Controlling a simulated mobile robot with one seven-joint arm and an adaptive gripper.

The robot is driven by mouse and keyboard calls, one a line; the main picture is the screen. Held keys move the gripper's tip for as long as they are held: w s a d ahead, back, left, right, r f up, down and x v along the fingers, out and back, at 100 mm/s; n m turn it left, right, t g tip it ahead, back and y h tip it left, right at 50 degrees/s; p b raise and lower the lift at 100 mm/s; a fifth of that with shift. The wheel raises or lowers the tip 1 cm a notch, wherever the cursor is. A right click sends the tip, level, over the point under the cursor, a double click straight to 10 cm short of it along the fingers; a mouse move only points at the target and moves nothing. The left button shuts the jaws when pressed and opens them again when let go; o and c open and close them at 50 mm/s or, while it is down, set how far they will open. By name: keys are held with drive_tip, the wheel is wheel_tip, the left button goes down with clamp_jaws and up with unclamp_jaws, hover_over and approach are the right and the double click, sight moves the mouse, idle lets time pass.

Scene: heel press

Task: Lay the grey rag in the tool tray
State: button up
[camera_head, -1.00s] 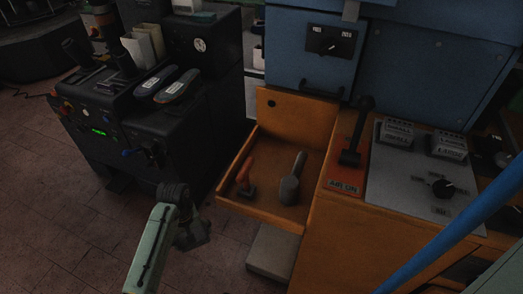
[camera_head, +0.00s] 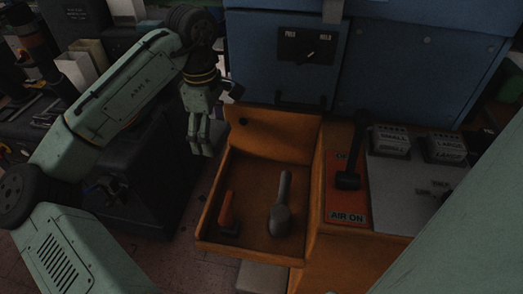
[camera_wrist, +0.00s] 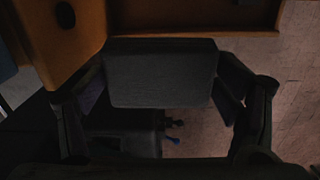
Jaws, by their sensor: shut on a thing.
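My gripper (camera_head: 200,140) points down just left of the tool tray's back corner. In the wrist view its two fingers are shut on a dark grey, flat, rectangular thing, which I take to be the folded grey rag (camera_wrist: 160,72). I cannot make out the rag in the head view. The tool tray (camera_head: 208,212) is an open orange-brown box at the front of the machine, and its edge also shows in the wrist view (camera_wrist: 195,30). In it lie a red-handled tool (camera_head: 227,212) on the left and a grey, round-headed tool (camera_head: 281,210) in the middle.
The tray's raised back board (camera_head: 275,128) stands below the blue machine (camera_head: 420,70). A black lever (camera_head: 350,165) on a red AIR ON plate (camera_head: 346,207) is to the tray's right. A dark cabinet (camera_head: 130,190) stands left. Bare tray floor shows behind and beside the tools.

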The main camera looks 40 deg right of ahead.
wheel_tip(320, 180, up, 4)
hover_over(237, 181)
drive_tip(key=shift+n, duration=0.3)
wheel_tip(237, 181, down, 18)
drive_tip(key=shift+r, duration=0.25)
drive_tip(key=shift+f, duration=0.1)
drive_tip(key=o, duration=1)
wheel_tip(237, 181, up, 12)
drive_tip(key=shift+r, duration=0.15)
